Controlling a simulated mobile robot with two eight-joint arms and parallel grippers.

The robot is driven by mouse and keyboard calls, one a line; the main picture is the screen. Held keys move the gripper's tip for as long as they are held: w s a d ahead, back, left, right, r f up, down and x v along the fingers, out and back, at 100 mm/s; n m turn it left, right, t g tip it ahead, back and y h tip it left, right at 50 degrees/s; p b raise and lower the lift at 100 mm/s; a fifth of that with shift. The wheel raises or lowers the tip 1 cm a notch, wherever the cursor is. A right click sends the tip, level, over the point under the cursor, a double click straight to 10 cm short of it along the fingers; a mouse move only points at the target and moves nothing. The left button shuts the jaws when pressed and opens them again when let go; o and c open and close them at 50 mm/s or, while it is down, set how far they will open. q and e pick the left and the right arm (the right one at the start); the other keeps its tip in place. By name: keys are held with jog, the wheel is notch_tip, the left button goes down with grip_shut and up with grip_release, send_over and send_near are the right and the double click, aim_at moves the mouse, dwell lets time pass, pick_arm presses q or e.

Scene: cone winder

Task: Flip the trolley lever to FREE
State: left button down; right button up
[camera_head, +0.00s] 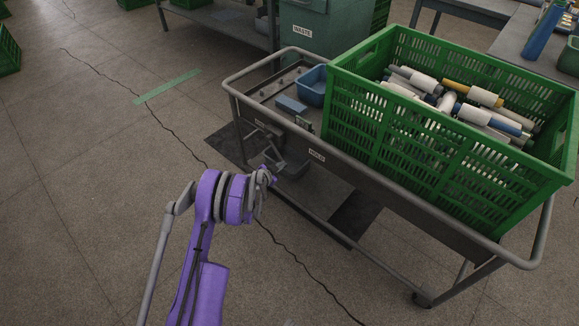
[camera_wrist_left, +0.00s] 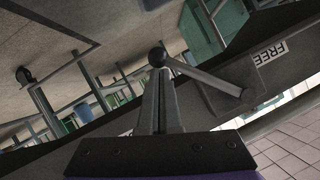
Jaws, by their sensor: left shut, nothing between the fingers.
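The trolley (camera_head: 335,165) is a grey metal frame with a tube handle at each end. Its lever (camera_wrist_left: 205,78) is a grey bar with a dark ball knob (camera_wrist_left: 157,57); it also shows, small, on the trolley's near side in the head view (camera_head: 272,153). The FREE label (camera_wrist_left: 270,52) is beside the lever's pivot in the wrist view. The HOLD label (camera_head: 316,155) is to the lever's right in the head view. My left gripper (camera_wrist_left: 160,75) is shut and empty, its tips at the knob; I cannot tell whether they touch. My right gripper is not visible.
A green crate (camera_head: 440,165) of yarn cones and a blue bin (camera_head: 312,86) stand on the trolley. A WASTE bin (camera_head: 325,40) is behind it. A workbench (camera_head: 535,55) is at the upper right. The floor to the left is open, with a green tape strip (camera_head: 167,87).

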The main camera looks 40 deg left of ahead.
pick_arm(q)
jog(key=a+f+m+y+p, duration=0.1)
jog(key=a+f+m+p, duration=0.1)
jog(key=a+f, duration=0.2)
jog(key=shift+w+a+f+t+y, duration=0.2)
jog(key=shift+w+a+t+y, duration=0.15)
jog(key=shift+a, duration=1)
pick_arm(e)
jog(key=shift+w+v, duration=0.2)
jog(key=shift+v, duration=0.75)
pick_arm(q)
jog(key=shift+s, duration=0.1)
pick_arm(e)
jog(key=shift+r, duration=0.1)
